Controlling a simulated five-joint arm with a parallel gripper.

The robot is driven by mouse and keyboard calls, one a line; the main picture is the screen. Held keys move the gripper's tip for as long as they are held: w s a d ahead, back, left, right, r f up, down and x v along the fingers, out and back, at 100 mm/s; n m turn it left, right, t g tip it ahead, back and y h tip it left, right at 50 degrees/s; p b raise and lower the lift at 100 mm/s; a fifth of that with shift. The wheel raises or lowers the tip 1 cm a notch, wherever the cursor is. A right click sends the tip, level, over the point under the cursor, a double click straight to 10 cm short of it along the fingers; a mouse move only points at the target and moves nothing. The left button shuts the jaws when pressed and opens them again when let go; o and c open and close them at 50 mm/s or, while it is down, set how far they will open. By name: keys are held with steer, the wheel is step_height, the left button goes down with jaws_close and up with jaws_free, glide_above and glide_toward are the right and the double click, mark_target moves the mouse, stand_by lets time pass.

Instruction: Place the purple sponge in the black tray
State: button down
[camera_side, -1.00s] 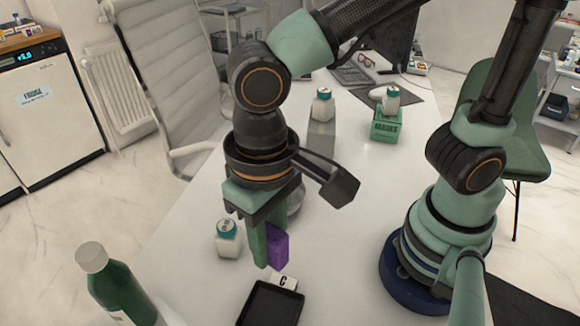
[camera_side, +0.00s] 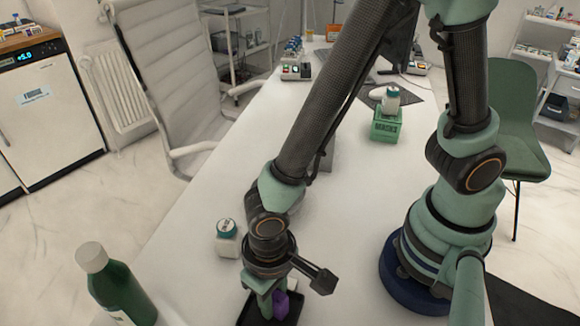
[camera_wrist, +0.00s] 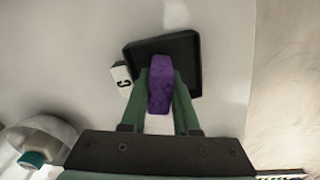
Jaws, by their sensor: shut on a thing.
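The purple sponge (camera_side: 280,304) is held between the green fingers of my gripper (camera_side: 268,306). In the wrist view the sponge (camera_wrist: 160,84) sits between both fingers of my gripper (camera_wrist: 160,92), with the black tray (camera_wrist: 190,47) behind it. In the side view the black tray (camera_side: 297,312) lies at the bottom edge, below my gripper and partly hidden by it. The sponge is over or inside the tray; I cannot tell whether it touches the tray floor.
A small white bottle with a teal cap (camera_side: 228,240) stands left of my gripper. A green bottle (camera_side: 118,287) stands at the lower left. A green box (camera_side: 386,126) is farther back.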

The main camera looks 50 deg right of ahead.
steer(key=shift+f, duration=0.5)
steer(key=shift+f, duration=0.1)
steer(key=c, duration=0.9)
jaws_free()
steer(key=shift+c, duration=0.2)
